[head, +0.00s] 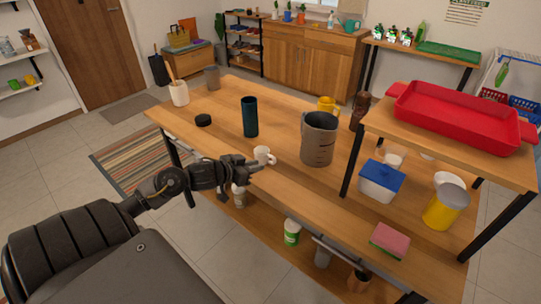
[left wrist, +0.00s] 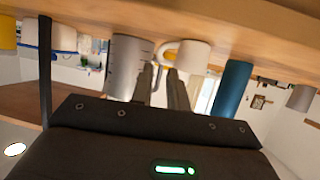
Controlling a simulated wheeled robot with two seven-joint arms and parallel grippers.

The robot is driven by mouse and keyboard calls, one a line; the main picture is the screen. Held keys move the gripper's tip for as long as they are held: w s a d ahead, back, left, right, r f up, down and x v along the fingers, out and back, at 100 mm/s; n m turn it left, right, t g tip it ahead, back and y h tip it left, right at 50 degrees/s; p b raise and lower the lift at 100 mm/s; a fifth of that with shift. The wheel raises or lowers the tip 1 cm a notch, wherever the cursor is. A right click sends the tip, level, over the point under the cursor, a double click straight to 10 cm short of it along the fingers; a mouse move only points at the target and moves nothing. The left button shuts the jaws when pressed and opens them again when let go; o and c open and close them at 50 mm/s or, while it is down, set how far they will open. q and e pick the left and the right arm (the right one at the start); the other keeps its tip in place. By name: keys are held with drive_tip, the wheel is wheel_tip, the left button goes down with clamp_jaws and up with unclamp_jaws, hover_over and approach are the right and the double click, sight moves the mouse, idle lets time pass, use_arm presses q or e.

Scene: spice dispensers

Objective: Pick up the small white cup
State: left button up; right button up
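The small white cup (head: 262,154) stands upright near the front edge of the wooden table, its handle toward the right in the head view. My left gripper (head: 254,165) is right beside it, low over the table edge. In the left wrist view, which is upside down, the white cup (left wrist: 194,56) is just beyond the fingers, its handle near the gap between them. The two fingers of the left gripper (left wrist: 160,85) are apart with nothing held between them. Whether a finger touches the cup I cannot tell. My right gripper is not clearly seen.
A grey measuring jug (head: 318,140) stands right of the cup, and a dark blue cylinder (head: 250,117) behind it. A black lid (head: 203,120) lies left. A raised shelf with a red tray (head: 460,115) is at right. A lower shelf holds a green-white container (head: 291,233).

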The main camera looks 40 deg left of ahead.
sight(274, 161)
use_arm(q)
drive_tip(key=shift+w+d+r, duration=0.15)
drive_tip(key=shift+w+r, duration=0.05)
drive_tip(key=shift+w, duration=0.05)
drive_tip(key=shift+s+d+r, duration=0.1)
drive_tip(key=shift+s+r, duration=0.1)
drive_tip(key=shift+w+f, duration=0.2)
drive_tip(key=shift+w, duration=0.2)
drive_tip(key=x, duration=0.3)
drive_tip(key=shift+s+a+f, duration=0.1)
drive_tip(key=shift+a+f, duration=0.05)
drive_tip(key=shift+a, duration=0.1)
drive_tip(key=shift+w+f, duration=0.15)
drive_tip(key=shift+w, duration=0.2)
drive_tip(key=shift+w+d, duration=0.1)
drive_tip(key=shift+w, duration=0.1)
drive_tip(key=x, duration=0.5)
drive_tip(key=shift+f, duration=0.15)
use_arm(e)
drive_tip(key=shift+s+d+f, duration=0.2)
drive_tip(key=shift+s+d, duration=0.05)
